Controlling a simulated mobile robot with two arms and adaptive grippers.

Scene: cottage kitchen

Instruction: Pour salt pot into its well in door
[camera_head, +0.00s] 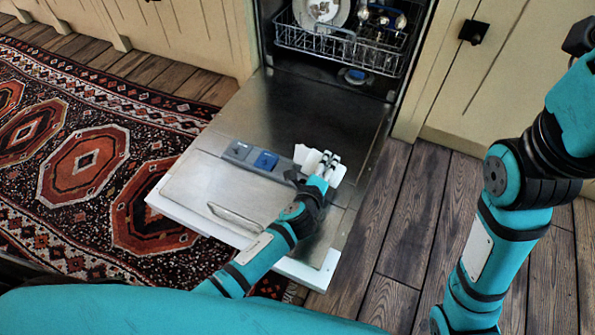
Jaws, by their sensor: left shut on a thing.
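The dishwasher door (290,118) is folded down flat, with its inner steel face up. A dispenser strip on it has a grey compartment (238,150) and a blue compartment (265,160) beside it. My left gripper (325,163) is over the door, just right of the blue compartment. It is shut on a small white thing (309,159), which seems to be the salt pot. The gripper hides much of the pot, so I cannot tell its tilt or whether it touches the door. My right gripper is out of view.
A lower rack (335,48) inside the dishwasher holds a plate (322,10) and other dishes. A round blue-topped part (355,75) sits on the tub floor. The door has a handle (234,216). A patterned rug (80,160) lies left; bare wood floor (415,215) lies right.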

